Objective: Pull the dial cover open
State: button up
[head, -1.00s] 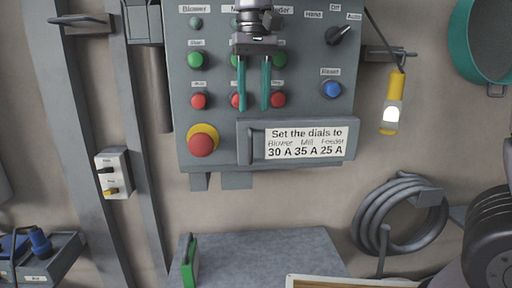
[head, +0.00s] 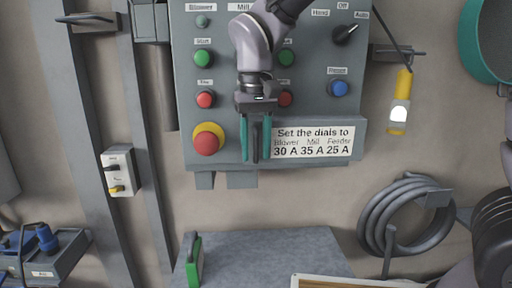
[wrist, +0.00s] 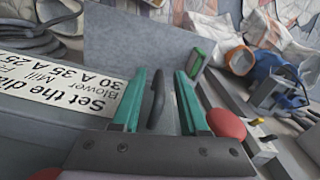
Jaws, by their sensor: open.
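The dial cover (head: 360,140) is a grey flap low on the grey control panel, with a white label (head: 312,142) reading "Set the dials to Blower Mill Feeder 30 A 35 A 25 A". Its dark upright handle (head: 255,143) is at the cover's left end. My gripper (head: 256,155) is open, its two teal fingers on either side of the handle. In the wrist view the handle (wrist: 156,98) stands between the open fingers (wrist: 160,85), with a gap visible on each side. The dials are hidden.
A red emergency button (head: 208,141) on a yellow ring sits just left of my gripper. Green, red and blue buttons are above. A grey surface (head: 265,255) with a green-edged object (head: 194,262) lies below. A yellow lamp (head: 399,105) hangs at right.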

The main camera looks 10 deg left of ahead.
grip_shut()
dwell(1.4)
